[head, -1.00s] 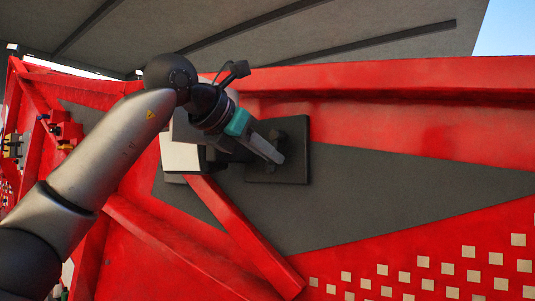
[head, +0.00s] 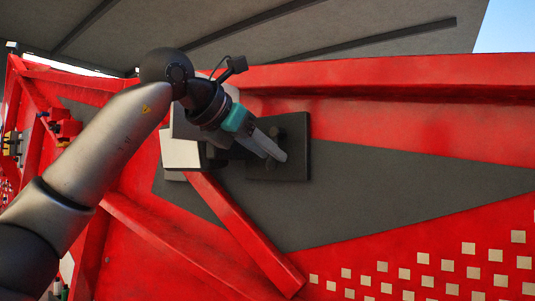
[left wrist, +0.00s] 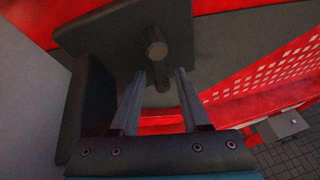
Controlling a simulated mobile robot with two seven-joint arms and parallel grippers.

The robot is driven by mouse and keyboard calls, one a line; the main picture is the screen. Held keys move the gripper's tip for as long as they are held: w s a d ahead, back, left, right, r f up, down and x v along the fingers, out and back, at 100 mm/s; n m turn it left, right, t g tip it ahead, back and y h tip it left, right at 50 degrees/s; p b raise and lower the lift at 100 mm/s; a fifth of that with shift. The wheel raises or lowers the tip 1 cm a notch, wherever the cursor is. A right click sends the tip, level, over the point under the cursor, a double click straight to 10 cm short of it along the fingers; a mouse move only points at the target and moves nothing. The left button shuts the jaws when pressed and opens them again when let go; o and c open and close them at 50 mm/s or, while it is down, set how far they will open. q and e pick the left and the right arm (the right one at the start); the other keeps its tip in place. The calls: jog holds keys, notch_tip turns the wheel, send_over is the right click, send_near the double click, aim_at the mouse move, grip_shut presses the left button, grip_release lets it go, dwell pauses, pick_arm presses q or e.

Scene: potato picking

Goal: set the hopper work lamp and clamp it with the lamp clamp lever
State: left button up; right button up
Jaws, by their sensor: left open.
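The lamp clamp lever (left wrist: 156,48) is a dark bar with a round knob end on a dark square plate (head: 295,170). In the left wrist view the plate (left wrist: 105,35) fills the upper middle. My left gripper (head: 277,148) is open in front of the lever. In the left wrist view its two fingertips (left wrist: 160,72) lie either side of the lever's lower part; contact cannot be told. A pale box with a dark side, seemingly the work lamp (head: 180,153), sits left of the plate, partly hidden by my wrist. My right gripper is not in view.
The red hopper wall (head: 400,105) has a slanting red brace (head: 245,235) below the plate and a dark grey panel (head: 400,190) to the right. A dark block (left wrist: 88,110) stands close left of my fingers. A grey roof (head: 270,30) hangs above.

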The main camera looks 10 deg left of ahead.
pick_arm(q)
jog(key=b+v, duration=0.1)
jog(key=v, duration=1.3)
jog(key=shift+s+b, duration=0.2)
jog(key=shift+b, duration=0.2)
jog(key=shift+a+r, duration=0.1)
jog(key=shift+a, duration=0.05)
